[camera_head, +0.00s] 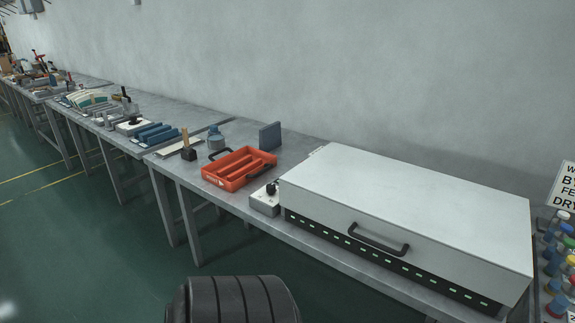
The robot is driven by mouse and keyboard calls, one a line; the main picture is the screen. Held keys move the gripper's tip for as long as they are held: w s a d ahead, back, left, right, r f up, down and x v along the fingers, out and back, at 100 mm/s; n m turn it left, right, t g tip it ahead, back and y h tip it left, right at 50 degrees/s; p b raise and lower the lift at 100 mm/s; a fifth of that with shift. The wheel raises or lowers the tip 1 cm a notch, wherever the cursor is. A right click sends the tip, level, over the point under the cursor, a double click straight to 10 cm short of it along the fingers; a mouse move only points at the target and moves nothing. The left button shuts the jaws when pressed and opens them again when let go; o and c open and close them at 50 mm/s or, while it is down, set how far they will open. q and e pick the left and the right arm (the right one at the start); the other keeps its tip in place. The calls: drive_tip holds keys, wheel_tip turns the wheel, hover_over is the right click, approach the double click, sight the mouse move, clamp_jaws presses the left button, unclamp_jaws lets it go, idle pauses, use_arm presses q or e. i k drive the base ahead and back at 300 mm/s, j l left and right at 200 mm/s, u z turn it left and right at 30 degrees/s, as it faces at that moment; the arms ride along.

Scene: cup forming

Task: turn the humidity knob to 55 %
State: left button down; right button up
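A small white control box (263,205) with a black knob (271,187) on top stands at the left end of a large white lidded cabinet (420,195). A second white box (130,128) with a black knob (135,120) lies further left on the bench. No label or dial reading is legible on either, so I cannot tell which is the humidity knob or its setting. Neither of my grippers is in view.
The grey workbench (230,140) runs along the wall. An orange tray (237,180) sits left of the near control box. The cabinet has a black front handle (378,245). Several colored-capped bottles (555,255) stand at the right edge. Green floor lies open at front left.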

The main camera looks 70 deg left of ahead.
sight(271, 189)
drive_tip(key=u, duration=0.45)
drive_tip(key=j+u, duration=0.1)
drive_tip(key=u, duration=0.35)
drive_tip(key=j+u, duration=0.1)
drive_tip(key=u, duration=0.75)
drive_tip(key=j+u, duration=0.15)
drive_tip(key=u, duration=0.3)
drive_tip(key=i+l+z, duration=0.25)
drive_tip(key=i+l, duration=0.35)
drive_tip(key=l, duration=0.15)
